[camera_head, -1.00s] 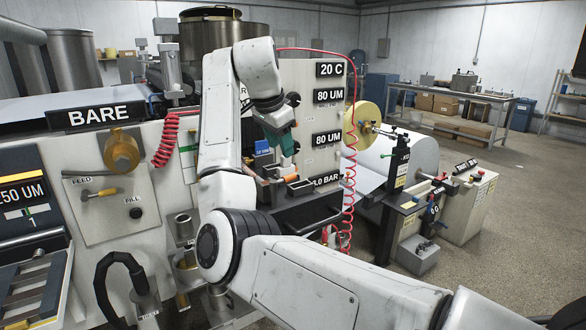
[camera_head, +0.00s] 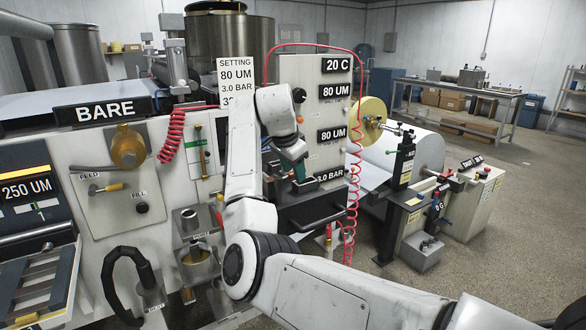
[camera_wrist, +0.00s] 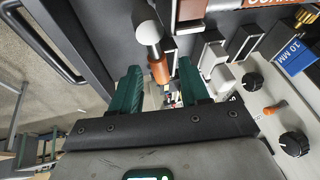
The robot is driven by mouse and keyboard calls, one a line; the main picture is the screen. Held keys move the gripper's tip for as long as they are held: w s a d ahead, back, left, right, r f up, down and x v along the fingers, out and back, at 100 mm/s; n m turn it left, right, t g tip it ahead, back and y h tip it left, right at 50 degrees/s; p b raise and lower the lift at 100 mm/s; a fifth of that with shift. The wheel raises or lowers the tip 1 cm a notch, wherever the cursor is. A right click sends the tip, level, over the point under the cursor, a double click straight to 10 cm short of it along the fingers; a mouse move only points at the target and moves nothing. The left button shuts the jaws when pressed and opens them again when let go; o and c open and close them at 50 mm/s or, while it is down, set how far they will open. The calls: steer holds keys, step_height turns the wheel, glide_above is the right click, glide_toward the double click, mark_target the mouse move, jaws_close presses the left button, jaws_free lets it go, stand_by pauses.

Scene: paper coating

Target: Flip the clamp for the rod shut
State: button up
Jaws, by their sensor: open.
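My gripper (camera_wrist: 161,68) is open in the wrist view, with its two green fingers apart. A rounded white-grey knob with a copper-orange collar (camera_wrist: 157,70) lies just beyond and between the fingertips. I cannot tell whether it touches either finger, nor whether it is the clamp's handle. In the head view, my gripper (camera_head: 299,178) is low at the front of the grey machine panel, above the dark handled drawer (camera_head: 312,213). My arm and gripper hide most of what is there, so the rod and the clamp's position cannot be made out.
In the wrist view, pale and dark blocks (camera_wrist: 240,42) and a panel with black knobs (camera_wrist: 293,144) lie close on the right, by a blue "10 MM" block (camera_wrist: 292,55). A red coiled hose (camera_head: 353,190) hangs right of the gripper.

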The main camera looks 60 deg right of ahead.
steer(key=shift+c, duration=0.2)
jaws_close()
